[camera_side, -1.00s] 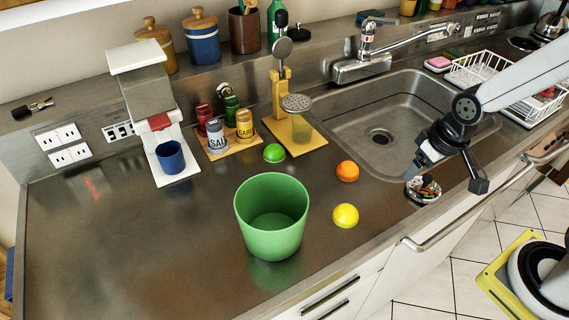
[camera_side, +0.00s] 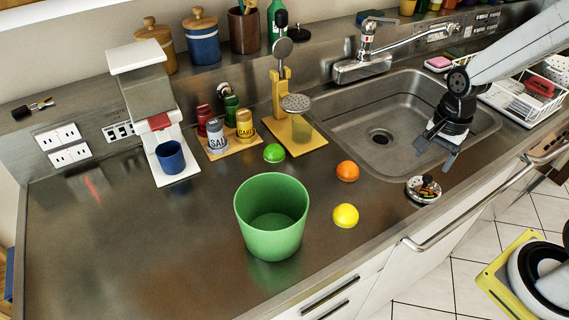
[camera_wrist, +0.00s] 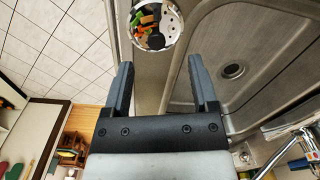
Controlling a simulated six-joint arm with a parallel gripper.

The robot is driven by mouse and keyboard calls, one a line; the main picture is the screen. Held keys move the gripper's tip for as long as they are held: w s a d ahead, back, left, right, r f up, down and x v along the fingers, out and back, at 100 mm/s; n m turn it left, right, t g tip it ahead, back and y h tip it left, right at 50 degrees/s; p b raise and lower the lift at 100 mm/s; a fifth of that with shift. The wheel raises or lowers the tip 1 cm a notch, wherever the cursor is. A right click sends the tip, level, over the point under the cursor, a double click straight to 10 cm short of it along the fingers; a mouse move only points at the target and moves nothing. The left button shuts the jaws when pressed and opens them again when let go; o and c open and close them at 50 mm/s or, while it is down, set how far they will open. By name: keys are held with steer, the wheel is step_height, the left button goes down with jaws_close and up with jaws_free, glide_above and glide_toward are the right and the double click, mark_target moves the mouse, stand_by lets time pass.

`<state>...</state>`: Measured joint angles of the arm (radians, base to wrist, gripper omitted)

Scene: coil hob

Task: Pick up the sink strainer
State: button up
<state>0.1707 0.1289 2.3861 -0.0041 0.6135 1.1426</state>
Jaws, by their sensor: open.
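The sink strainer (camera_side: 424,190) is a small round metal cup with dark, orange and green bits in it. It sits on the counter's front strip, near the front left corner of the sink. In the wrist view the strainer (camera_wrist: 157,24) lies just beyond the fingertips, about midway between them. My gripper (camera_side: 434,158) is open and empty, above the sink's front edge, up and to the right of the strainer in the side view. Both fingers of my gripper (camera_wrist: 158,68) show apart in the wrist view, with nothing between them.
The sink basin (camera_side: 400,95) lies behind the strainer. An orange ball (camera_side: 347,171), a yellow ball (camera_side: 345,215) and a green bin (camera_side: 271,225) stand to its left. A white dish rack (camera_side: 525,100) is at the right. The left counter is mostly clear.

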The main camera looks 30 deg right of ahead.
mark_target(429, 177)
steer(key=m, duration=0.1)
steer(key=d+m, duration=0.1)
steer(key=m, duration=0.2)
steer(key=shift+d+m+g, duration=0.35)
steer(key=shift+m+g, duration=0.05)
steer(key=shift+f, duration=0.1)
steer(key=shift+f, duration=1.2)
steer(key=shift+f, duration=0.1)
steer(key=shift+s+a+f, duration=0.15)
steer(key=shift+f, duration=2.35)
jaws_close()
